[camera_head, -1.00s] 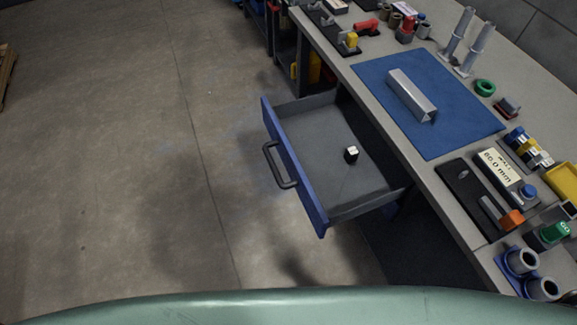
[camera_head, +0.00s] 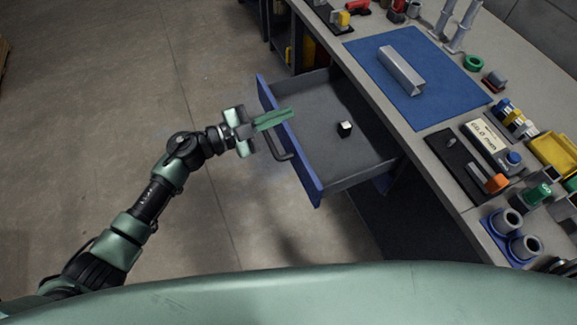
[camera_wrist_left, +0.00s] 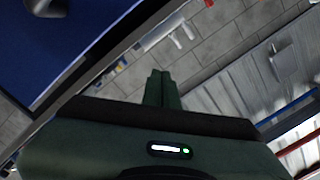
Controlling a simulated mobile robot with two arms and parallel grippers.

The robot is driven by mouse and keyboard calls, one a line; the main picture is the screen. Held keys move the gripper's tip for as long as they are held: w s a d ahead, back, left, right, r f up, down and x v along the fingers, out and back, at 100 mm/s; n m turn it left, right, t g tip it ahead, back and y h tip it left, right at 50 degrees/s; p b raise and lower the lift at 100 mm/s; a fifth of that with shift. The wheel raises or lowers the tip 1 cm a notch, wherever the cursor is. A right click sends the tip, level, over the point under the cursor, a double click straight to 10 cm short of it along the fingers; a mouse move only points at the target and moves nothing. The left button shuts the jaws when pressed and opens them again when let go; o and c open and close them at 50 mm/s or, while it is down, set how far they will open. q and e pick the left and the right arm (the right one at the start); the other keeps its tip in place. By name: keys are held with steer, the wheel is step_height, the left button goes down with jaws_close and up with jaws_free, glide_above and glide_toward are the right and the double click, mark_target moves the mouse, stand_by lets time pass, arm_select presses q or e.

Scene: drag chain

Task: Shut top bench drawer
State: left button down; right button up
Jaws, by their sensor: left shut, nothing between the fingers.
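The top bench drawer (camera_head: 352,172) is pulled out from the bench, with a blue front (camera_head: 306,172) and a dark bar handle (camera_head: 284,153). A small black and white block (camera_head: 345,129) lies inside it. My left gripper (camera_head: 290,112) is shut and empty. In the head view its green fingers overlap the upper part of the drawer front, above the handle; I cannot tell whether they touch it. The shut fingers also show in the left wrist view (camera_wrist_left: 161,78). My right gripper is not in view.
The bench top (camera_head: 437,140) carries a blue mat (camera_head: 410,103) with a metal channel (camera_head: 401,72). Blue ring holders (camera_head: 509,222), a yellow bin (camera_head: 556,152) and small tools stand along it. The floor (camera_head: 120,90) left of the drawer is clear.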

arm_select(q)
steer(key=s+a+f+m+g+y, duration=0.4)
steer(key=s+a+m+g+y, duration=0.2)
steer(key=a+m+g+y, duration=0.3)
steer(key=p, duration=0.3)
glide_toward(301, 175)
steer(key=s+x, duration=0.1)
steer(key=x, duration=0.3)
steer(key=shift+w+d+f+n+y, duration=0.25)
steer(key=shift+w+d+n+y, duration=0.15)
steer(key=shift+w, duration=0.1)
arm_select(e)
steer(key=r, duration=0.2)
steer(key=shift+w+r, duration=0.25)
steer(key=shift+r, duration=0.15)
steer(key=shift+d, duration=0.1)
